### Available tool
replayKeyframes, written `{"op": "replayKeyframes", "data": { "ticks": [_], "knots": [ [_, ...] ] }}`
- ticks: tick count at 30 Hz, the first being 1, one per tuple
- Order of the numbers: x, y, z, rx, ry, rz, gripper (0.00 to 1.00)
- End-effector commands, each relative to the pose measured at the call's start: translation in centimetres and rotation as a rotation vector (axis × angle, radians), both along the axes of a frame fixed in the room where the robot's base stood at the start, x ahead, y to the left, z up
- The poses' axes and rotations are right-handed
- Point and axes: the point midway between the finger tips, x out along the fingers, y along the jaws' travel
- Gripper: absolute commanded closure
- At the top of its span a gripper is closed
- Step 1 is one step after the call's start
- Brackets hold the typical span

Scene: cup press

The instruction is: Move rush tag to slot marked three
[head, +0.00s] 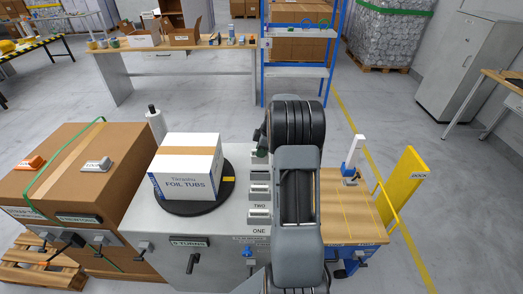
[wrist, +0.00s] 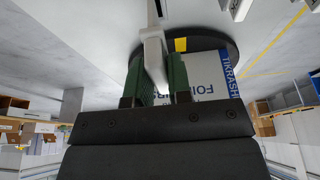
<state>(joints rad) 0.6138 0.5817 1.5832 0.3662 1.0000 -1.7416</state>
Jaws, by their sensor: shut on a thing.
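My gripper (head: 262,146) is over the grey bench, partly hidden behind my arm in the head view. In the wrist view its green fingers (wrist: 156,68) are shut on a pale grey bar-shaped piece (wrist: 152,48). No lettering shows on this piece, so I cannot tell if it is the rush tag. Pale slot blocks stand in a column on the bench, including the block by the TWO label (head: 258,192) and the block by the ONE label (head: 259,215). The slot marked three cannot be read; my gripper and arm cover that area.
A white Foil Tubs box (head: 188,165) sits on a black turntable (head: 190,207), close left of the slots. A large brown carton (head: 85,180) carries an orange piece (head: 29,163) and a white piece (head: 96,165). A wooden-topped table (head: 350,215) stands right of my arm.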

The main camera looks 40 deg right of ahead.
Motion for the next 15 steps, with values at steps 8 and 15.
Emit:
{"op": "replayKeyframes", "data": {
  "ticks": [8, 15],
  "knots": [
    [0.0, 0.0, -2.8, 0.001, 0.001, 0.000, 1.00],
    [0.0, 0.0, -3.2, 0.000, 0.000, 0.000, 1.00]
  ]
}}
